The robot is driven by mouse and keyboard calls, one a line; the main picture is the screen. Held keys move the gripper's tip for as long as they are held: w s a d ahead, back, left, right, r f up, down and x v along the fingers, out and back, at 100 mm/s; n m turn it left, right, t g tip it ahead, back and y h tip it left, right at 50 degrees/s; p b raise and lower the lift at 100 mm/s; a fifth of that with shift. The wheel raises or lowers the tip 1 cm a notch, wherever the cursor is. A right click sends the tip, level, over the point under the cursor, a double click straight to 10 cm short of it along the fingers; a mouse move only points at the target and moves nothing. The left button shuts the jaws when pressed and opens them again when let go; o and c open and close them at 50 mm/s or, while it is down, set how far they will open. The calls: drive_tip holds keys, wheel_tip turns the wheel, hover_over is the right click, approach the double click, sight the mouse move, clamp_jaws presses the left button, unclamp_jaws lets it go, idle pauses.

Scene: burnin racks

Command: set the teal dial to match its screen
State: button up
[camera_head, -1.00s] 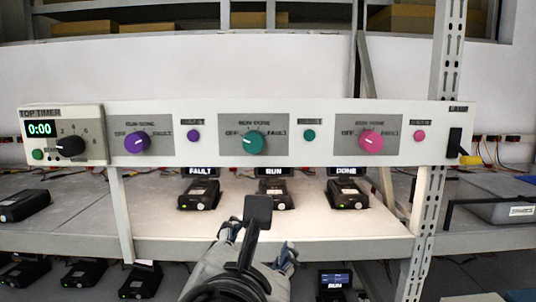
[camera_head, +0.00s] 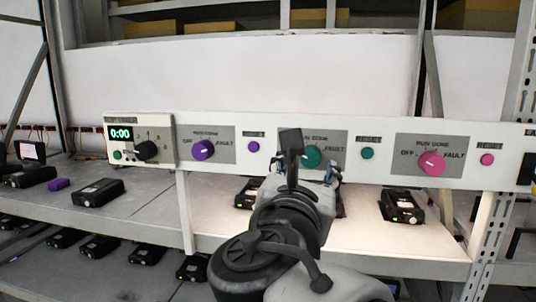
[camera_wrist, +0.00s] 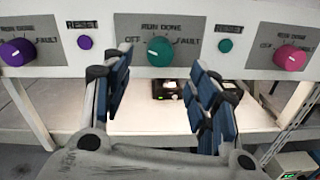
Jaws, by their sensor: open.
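The teal dial (camera_head: 312,157) sits on a grey plate in the white panel, marked OFF, RUN, DONE and FAULT. In the wrist view the teal dial (camera_wrist: 160,51) is just above the space between my fingers. A pale mark shows on its left part; its exact setting is hard to read. My gripper (camera_wrist: 158,76) is open and empty, below and apart from the dial. In the head view my gripper (camera_head: 304,168) partly covers the dial. The black unit (camera_wrist: 168,90) below shows between the fingers; its screen is not readable now.
The purple dial (camera_head: 203,150) and pink dial (camera_head: 432,164) flank the teal one. A small teal reset button (camera_head: 367,153) is to its right. The top timer (camera_head: 140,140) is at the panel's left end. Black units stand on the shelf (camera_head: 345,240) below.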

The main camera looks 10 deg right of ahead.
sight(311, 157)
drive_tip(key=x, duration=0.8)
drive_tip(key=shift+w+f+p, duration=0.1)
drive_tip(key=shift+p, duration=0.3)
drive_tip(key=c, duration=1.1)
drive_tip(key=shift+o, duration=0.2)
drive_tip(key=shift+m+b, duration=0.3)
drive_tip(key=shift+b, duration=0.3)
drive_tip(key=m+b, duration=0.1)
drive_tip(key=b, duration=0.1)
drive_tip(key=m+b, duration=0.2)
drive_tip(key=b, duration=0.1)
drive_tip(key=shift+d+f+m, duration=0.1)
drive_tip(key=shift+f+m, duration=0.1)
drive_tip(key=shift+m, duration=0.1)
drive_tip(key=m+b, duration=0.4)
drive_tip(key=shift+r, duration=0.15)
drive_tip(key=shift+r+m, duration=0.1)
drive_tip(key=shift+m, duration=0.2)
